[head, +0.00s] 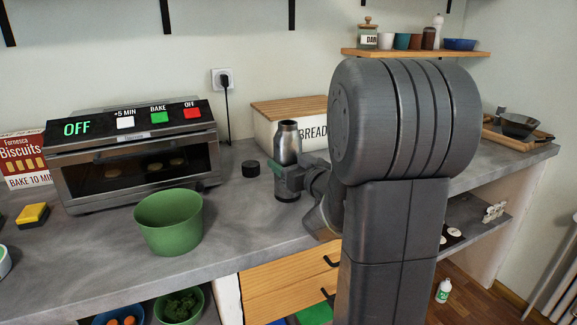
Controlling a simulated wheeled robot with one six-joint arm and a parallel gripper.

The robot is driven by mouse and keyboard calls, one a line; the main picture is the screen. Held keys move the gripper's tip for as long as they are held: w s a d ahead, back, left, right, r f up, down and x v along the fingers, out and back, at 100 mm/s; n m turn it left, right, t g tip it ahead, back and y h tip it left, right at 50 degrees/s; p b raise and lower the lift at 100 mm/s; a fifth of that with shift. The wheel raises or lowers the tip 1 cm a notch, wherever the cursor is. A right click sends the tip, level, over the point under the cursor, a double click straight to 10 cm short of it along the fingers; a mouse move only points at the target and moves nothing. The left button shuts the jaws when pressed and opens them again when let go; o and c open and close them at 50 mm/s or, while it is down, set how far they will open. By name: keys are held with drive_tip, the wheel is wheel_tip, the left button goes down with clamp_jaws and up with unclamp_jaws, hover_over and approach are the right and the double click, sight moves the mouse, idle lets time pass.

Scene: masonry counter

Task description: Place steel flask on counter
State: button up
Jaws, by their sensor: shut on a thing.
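My gripper (287,180) is shut around the lower part of the flask. My arm hides the counter to the right.
A green bowl (168,222) stands front left of the flask. A toaster oven (133,160) stands behind the bowl. The bread box (285,112) stands behind the flask. A tray (540,142) lies at the far right. Bare counter shows between the bowl and my gripper.

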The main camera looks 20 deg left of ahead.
drive_tip(key=shift+r, duration=0.1)
drive_tip(key=o, duration=1.2)
drive_tip(key=shift+o, duration=0.2)
drive_tip(key=v, duration=1.2)
drive_tip(key=shift+p, duration=0.35)
drive_tip(key=shift+s, duration=0.1)
